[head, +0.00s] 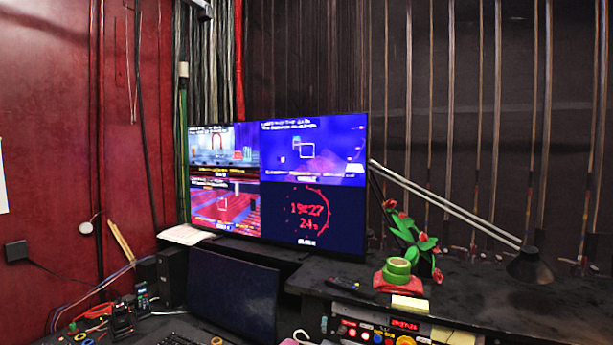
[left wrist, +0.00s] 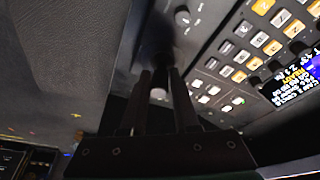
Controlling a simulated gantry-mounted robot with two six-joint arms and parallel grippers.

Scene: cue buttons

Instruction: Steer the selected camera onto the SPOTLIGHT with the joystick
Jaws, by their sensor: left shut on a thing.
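The monitor (head: 278,186) in the head view is split into four pictures. The top right picture is blue, with a white square frame near its middle and a small pale shape left of it. The top left shows a stage with a red arch; the bottom left shows red seating with a small white frame. The bottom right shows a red clock dial. My left gripper (left wrist: 164,75) is shut in the left wrist view on what looks like the joystick (left wrist: 158,94), dark with a pale part, mostly hidden between the fingers. My right gripper is in no view.
A button panel (left wrist: 240,55) with lit white and orange keys and a small screen (left wrist: 298,82) lies beside the left gripper. In the head view, a desk lamp (head: 524,265), green tape rolls (head: 398,268) and a red-flowered plant (head: 418,243) stand right of the monitor.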

